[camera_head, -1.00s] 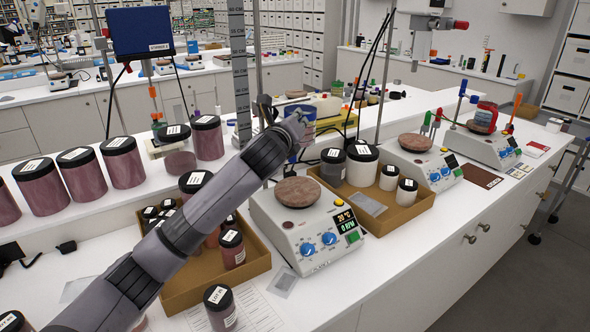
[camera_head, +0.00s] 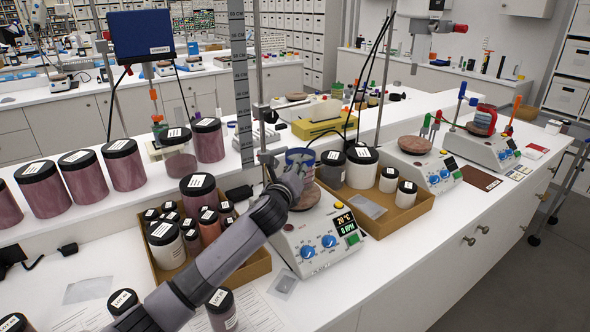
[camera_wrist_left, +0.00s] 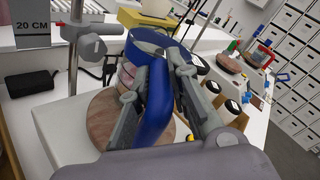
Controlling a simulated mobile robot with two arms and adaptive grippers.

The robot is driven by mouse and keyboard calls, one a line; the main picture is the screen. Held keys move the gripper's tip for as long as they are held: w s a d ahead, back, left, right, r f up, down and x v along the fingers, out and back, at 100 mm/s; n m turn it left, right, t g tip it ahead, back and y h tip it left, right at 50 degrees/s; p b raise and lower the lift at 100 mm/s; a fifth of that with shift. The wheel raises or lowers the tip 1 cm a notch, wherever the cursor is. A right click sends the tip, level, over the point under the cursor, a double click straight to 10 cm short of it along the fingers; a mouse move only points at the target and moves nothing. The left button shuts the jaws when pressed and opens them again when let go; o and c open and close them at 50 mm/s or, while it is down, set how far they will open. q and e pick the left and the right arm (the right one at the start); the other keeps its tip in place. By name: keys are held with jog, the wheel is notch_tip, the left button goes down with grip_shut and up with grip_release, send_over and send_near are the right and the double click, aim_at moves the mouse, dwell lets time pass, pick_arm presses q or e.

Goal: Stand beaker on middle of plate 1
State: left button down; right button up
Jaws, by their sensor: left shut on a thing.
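The beaker (camera_head: 301,156), with a blue rim and handle, is over the round brown top of the nearest hotplate (camera_head: 306,201). My left gripper (camera_head: 290,180) reaches it from the front left. In the left wrist view the fingers are shut on the beaker's blue handle (camera_wrist_left: 157,112). The beaker looks close to upright, and the brown plate top (camera_wrist_left: 60,122) shows below and around it. The gripper hides part of its base, so I cannot tell whether it touches the plate. My right gripper is not in view.
A cardboard tray of jars (camera_head: 258,264) stands left of the hotplate, and another tray (camera_head: 398,218) stands right of it. A metal stand pole (camera_head: 259,75) rises just behind. Two more hotplates (camera_head: 427,172) (camera_head: 490,145) stand farther right, the farthest holding a red vessel (camera_head: 484,119).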

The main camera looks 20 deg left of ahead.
pick_arm(q)
jog(key=shift+r, duration=0.1)
jog(key=c, duration=1.5)
grip_release()
jog(key=shift+f, duration=0.2)
jog(key=shift+r, duration=0.25)
jog(key=shift+s+f, duration=0.15)
jog(key=shift+s, duration=0.15)
jog(key=s, duration=0.3)
jog(key=s+b, duration=0.1)
jog(key=s, duration=0.3)
jog(key=s+r, duration=0.1)
jog(key=s, duration=0.3)
jog(key=shift+s+d+b, duration=0.25)
jog(key=shift+d+b, duration=0.1)
jog(key=shift+d, duration=0.05)
jog(key=shift+f, duration=0.1)
